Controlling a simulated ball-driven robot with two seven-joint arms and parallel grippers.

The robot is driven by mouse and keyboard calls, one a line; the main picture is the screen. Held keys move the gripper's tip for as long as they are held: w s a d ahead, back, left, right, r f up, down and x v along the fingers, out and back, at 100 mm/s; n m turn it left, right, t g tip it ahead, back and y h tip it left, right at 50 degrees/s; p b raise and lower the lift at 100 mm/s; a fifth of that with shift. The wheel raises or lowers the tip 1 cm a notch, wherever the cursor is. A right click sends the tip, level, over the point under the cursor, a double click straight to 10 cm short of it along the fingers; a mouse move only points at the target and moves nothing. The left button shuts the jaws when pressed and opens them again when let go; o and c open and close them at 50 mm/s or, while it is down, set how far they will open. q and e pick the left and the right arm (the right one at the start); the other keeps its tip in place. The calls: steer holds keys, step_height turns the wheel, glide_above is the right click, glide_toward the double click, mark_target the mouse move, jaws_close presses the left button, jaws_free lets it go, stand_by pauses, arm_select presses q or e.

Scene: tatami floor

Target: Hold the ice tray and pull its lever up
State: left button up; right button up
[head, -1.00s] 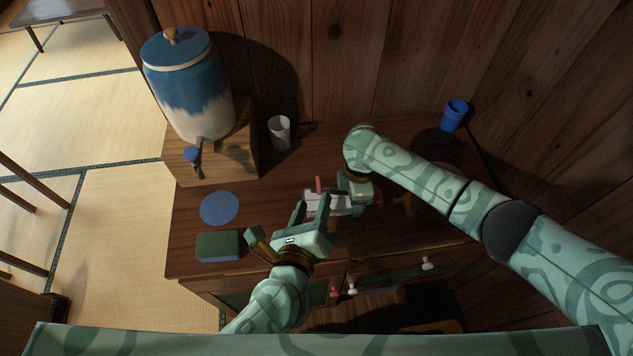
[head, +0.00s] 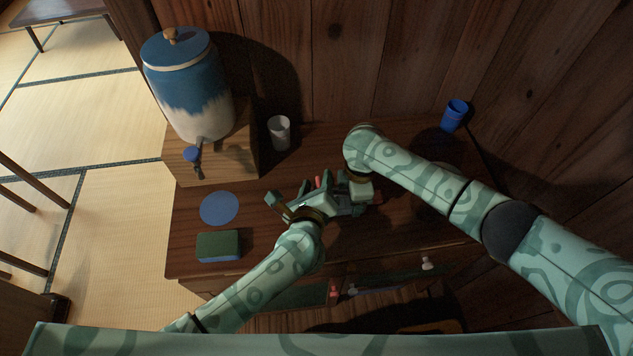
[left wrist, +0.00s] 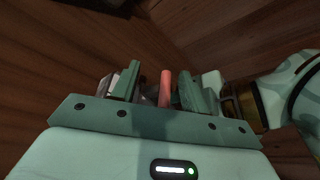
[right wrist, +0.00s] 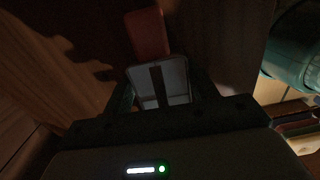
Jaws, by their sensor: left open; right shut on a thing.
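The grey ice tray lies on the wooden cabinet top, mostly hidden behind my grippers in the head view; its pale end shows in the right wrist view (right wrist: 175,75). Its red lever (head: 318,182) stands up between the fingers of my left gripper (head: 314,188). The left wrist view shows the lever (left wrist: 165,88) between the two open fingers, with a gap on each side. My right gripper (head: 354,190) is shut on the tray's right end. In its wrist view a red part (right wrist: 147,35) shows beyond the pale end.
A blue and white dispenser (head: 188,85) stands on a wooden box (head: 235,160) at the back left. A white cup (head: 279,133), a blue disc (head: 219,208), a green and blue sponge (head: 218,246) and a blue cup (head: 454,115) are around. A wooden wall closes the back.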

arm_select(q)
jaws_close()
steer(key=shift+d+r, duration=0.9)
steer(key=shift+r, duration=0.3)
jaws_free()
steer(key=shift+s, duration=0.15)
steer(key=v, duration=0.7)
steer(key=shift+s+a, duration=0.25)
steer(key=shift+s, duration=0.05)
